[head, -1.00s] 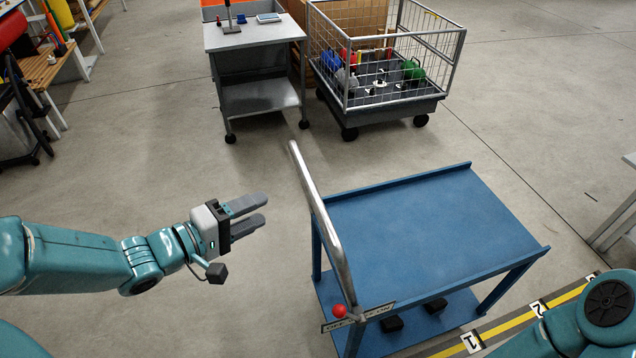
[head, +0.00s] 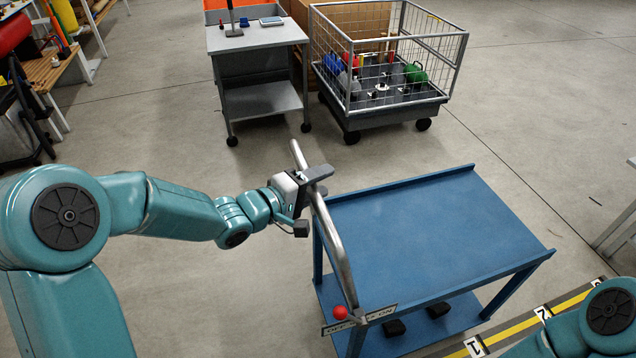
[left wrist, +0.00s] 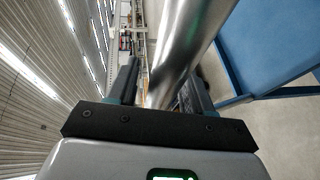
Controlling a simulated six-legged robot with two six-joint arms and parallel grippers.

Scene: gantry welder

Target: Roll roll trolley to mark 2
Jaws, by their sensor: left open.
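The blue roll trolley (head: 435,222) stands in the middle right of the head view, with an empty top shelf and a lower shelf. Its bare metal push handle (head: 335,250) runs along its left side, with a red knob (head: 340,313) and a lettered plate (head: 365,318) near its near end. My left gripper (head: 322,181) is open, with its fingers on either side of the handle. In the left wrist view the handle (left wrist: 185,45) passes between the fingers; contact is unclear. Mark 2 (head: 541,313) is on a yellow-black floor strip right of mark 1 (head: 473,346). My right gripper is out of view.
A grey wheeled table (head: 255,40) and a wire cage cart (head: 385,75) with coloured items stand beyond the trolley. A wooden bench (head: 45,72) is at the far left. A grey table edge (head: 622,215) is at the right. Floor between them is clear.

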